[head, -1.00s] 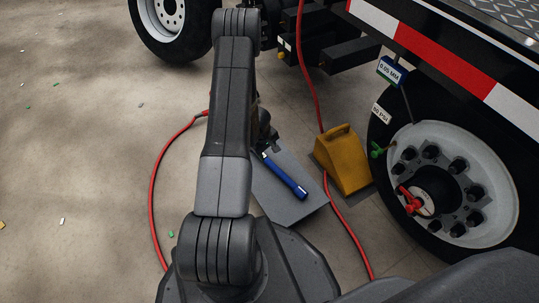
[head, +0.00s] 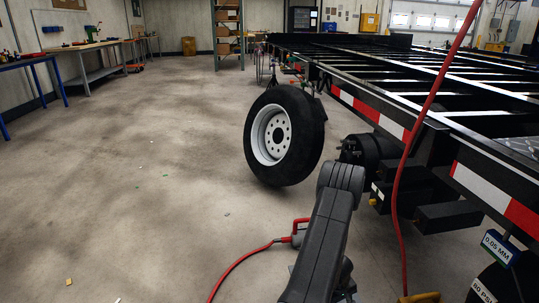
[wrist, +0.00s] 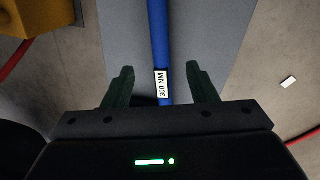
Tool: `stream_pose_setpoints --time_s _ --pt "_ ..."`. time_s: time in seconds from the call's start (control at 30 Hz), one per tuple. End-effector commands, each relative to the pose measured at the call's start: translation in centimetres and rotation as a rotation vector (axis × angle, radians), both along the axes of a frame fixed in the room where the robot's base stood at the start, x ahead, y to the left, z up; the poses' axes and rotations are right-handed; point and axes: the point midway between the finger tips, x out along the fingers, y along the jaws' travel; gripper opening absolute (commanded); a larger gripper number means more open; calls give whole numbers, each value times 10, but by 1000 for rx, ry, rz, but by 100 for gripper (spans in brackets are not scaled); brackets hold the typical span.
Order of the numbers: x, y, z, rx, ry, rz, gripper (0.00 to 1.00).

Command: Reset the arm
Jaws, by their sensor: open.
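My gripper (wrist: 160,86) is open in the wrist view, its two dark green fingers apart. A blue bar (wrist: 158,30) with a white "300 NM" label lies on a grey mat (wrist: 210,35), and in the picture it runs between the fingers. I cannot tell how far above it the fingers are. In the head view my arm rises from the bottom edge, and the gripper, the blue bar and the mat are not seen.
A trailer (head: 445,150) fills the right, with a loose-standing wheel (head: 284,135) beside it. Red hoses (head: 402,190) hang and run on the floor. A yellow block (wrist: 28,17) sits beside the mat. Open floor (head: 130,180) lies left, with workbenches (head: 95,45) at the back.

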Motion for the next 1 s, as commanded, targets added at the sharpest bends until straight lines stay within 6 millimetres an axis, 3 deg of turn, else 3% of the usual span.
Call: stream_pose_setpoints --time_s 0.03,0.2,0.5,0.6,1.0 --pt "0 -2 -17 1 1 -1 52" --pt "2 -9 -50 1 1 -1 52" --pt "5 -18 -94 0 0 0 52" --pt "5 -19 -101 1 1 -1 52" --pt "5 -19 -93 0 0 0 52"
